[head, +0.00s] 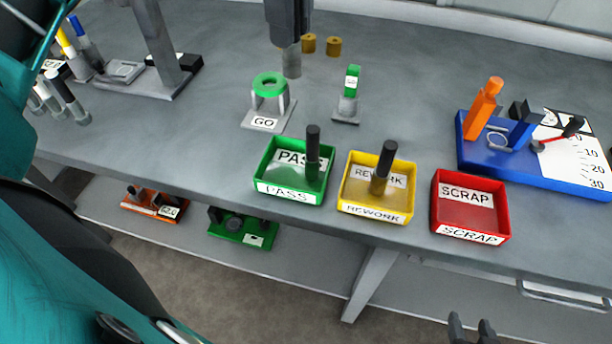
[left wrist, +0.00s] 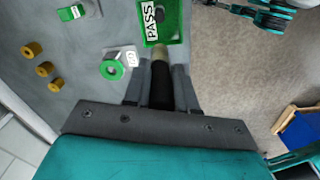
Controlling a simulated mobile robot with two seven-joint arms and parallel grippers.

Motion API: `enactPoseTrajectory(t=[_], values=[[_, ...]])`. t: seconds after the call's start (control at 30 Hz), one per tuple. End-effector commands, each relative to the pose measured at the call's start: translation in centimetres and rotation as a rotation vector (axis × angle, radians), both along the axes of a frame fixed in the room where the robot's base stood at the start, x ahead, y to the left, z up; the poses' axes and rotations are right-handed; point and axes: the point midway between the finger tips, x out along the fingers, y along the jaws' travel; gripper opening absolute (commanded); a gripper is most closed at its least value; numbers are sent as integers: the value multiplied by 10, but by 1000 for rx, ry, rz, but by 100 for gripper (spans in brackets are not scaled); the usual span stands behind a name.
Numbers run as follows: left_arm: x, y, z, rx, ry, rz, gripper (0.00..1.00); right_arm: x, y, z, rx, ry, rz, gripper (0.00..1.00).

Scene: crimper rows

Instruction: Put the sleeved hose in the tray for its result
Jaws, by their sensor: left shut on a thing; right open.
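My left gripper (head: 291,42) comes down from the top edge in the head view, high over the table, shut on the sleeved hose. The hose (left wrist: 160,85) is black with a tan-grey sleeve end (head: 291,64) that points down and away from the fingers. The green PASS tray (head: 262,176) and the yellow REWORK tray (head: 350,202) each hold an upright dark hose. The red SCRAP tray (head: 470,213) is empty. The PASS tray is past the held hose's end in the left wrist view (left wrist: 176,28). My right gripper (head: 472,330) is open and empty at the bottom edge.
A GO gauge with a green ring (head: 269,86) and a green block on a stand (head: 352,80) are behind the trays. Brass sleeves (head: 333,46) lie further back. A blue scale fixture (head: 540,172) is at the right. Several hoses (head: 68,98) and a press (head: 160,45) are at the left.

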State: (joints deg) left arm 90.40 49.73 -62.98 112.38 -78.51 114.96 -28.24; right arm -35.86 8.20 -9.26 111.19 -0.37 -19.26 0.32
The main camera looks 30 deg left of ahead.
Motion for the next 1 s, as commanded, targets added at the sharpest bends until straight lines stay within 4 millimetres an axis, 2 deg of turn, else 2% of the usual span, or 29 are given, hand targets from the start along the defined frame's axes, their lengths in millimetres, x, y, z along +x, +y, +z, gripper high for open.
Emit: enactPoseTrajectory(t=[0.07, 0.17, 0.6, 0.7, 1.0], values=[[-2, 0, -2, 1, 0, -14, 0, 0, 0, -1, 0, 0, 0, 48], [-3, 0, -15, 2, 4, -21, 0, 0, 0, -7, 0, 0, 0, 48], [-4, 0, -121, 0, 6, -18, 0, 0, 1, -36, 1, -1, 1, 48], [-3, 1, -138, 3, 4, -17, 0, 0, 1, -35, 1, 0, 1, 48], [-2, 1, -163, 3, 1, -16, 0, 0, 1, -36, 1, 0, 2, 48]])
